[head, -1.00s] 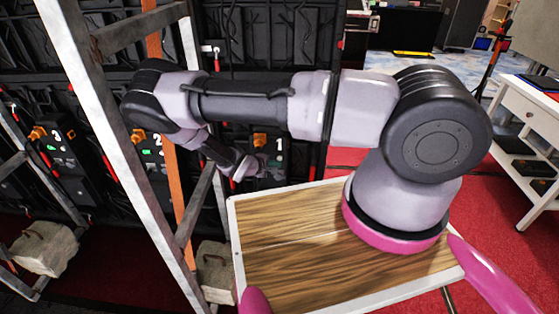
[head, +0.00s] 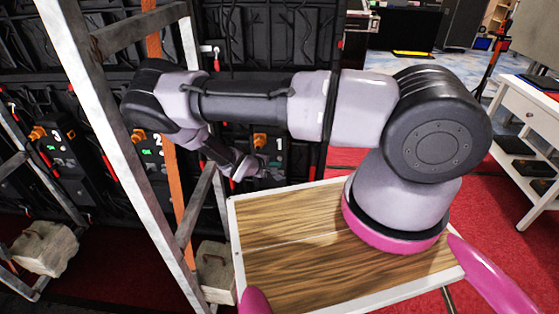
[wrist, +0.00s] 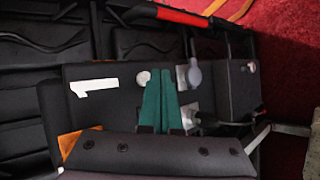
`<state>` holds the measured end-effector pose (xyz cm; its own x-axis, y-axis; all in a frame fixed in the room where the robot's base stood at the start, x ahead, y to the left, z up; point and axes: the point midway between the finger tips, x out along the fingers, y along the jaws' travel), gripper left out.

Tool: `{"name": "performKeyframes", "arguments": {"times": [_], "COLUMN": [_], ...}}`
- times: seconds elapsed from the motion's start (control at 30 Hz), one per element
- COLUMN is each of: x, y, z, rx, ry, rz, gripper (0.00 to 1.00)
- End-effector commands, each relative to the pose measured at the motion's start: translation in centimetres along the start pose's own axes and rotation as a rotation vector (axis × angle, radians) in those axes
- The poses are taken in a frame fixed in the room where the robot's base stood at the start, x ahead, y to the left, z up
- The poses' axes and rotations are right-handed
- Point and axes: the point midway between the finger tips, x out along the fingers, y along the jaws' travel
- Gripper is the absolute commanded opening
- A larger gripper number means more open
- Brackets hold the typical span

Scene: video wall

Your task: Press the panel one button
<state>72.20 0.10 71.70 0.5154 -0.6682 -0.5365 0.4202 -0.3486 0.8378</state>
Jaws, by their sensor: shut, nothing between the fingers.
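Panel one (head: 279,146) is a black box marked with a white 1, low on the back of the video wall. In the wrist view the panel (wrist: 110,72) fills the middle, with its 1 (wrist: 94,87) at the left. A pale round button (wrist: 143,77) and a grey round knob-like part (wrist: 194,74) show on its face. My gripper (wrist: 160,78) is shut and empty, its green fingers together, with the tips just right of the pale button. Whether they touch the panel I cannot tell. In the head view my gripper (head: 256,168) is at the panel's lower part, partly covering it.
Panels two (head: 158,140) and three (head: 57,134) stand to the left. A metal frame (head: 120,150) and an orange upright (head: 180,200) stand in front of the wall, left of my gripper. A stone-like weight (head: 214,270) sits below. Red carpet lies to the right.

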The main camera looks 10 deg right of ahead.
Motion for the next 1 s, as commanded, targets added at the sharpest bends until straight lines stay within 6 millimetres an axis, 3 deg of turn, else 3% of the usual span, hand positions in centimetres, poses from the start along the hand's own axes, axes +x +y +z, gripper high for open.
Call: {"name": "performKeyframes", "arguments": {"times": [1.0], "x": [0.87], "y": [0.65], "z": [-0.63], "rx": [0.000], "ry": [0.000], "rz": [0.000], "gripper": [0.00]}}
